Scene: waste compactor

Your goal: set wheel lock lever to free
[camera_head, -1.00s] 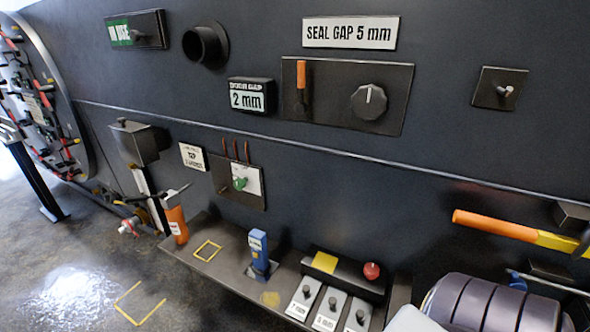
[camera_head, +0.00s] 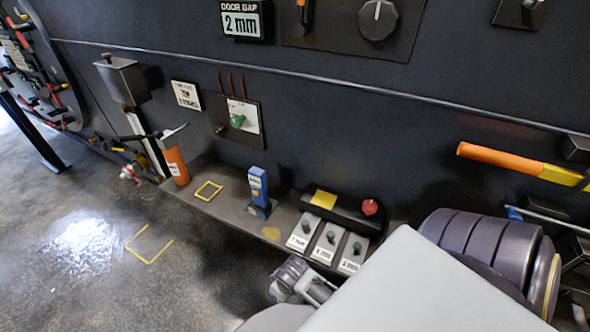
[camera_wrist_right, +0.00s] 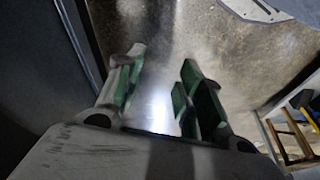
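No label naming a wheel lock lever is readable, so I cannot tell which handle it is. An orange-handled lever (camera_head: 304,14) is cut off at the top edge of the head view, left of a round knob (camera_head: 378,18). A long orange and yellow handle (camera_head: 505,160) sits on the wall at the right. My right gripper (camera_wrist_right: 160,62) is open and empty in the right wrist view, with bare floor beyond its fingers. No left gripper fingers show. Grey parts of mine cover the bottom of the head view.
A low shelf (camera_head: 222,211) along the wall carries a blue handheld device (camera_head: 259,192), an orange cylinder (camera_head: 176,165) and a control box with a red knob (camera_head: 370,207). A small panel with a green knob (camera_head: 237,121) hangs above.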

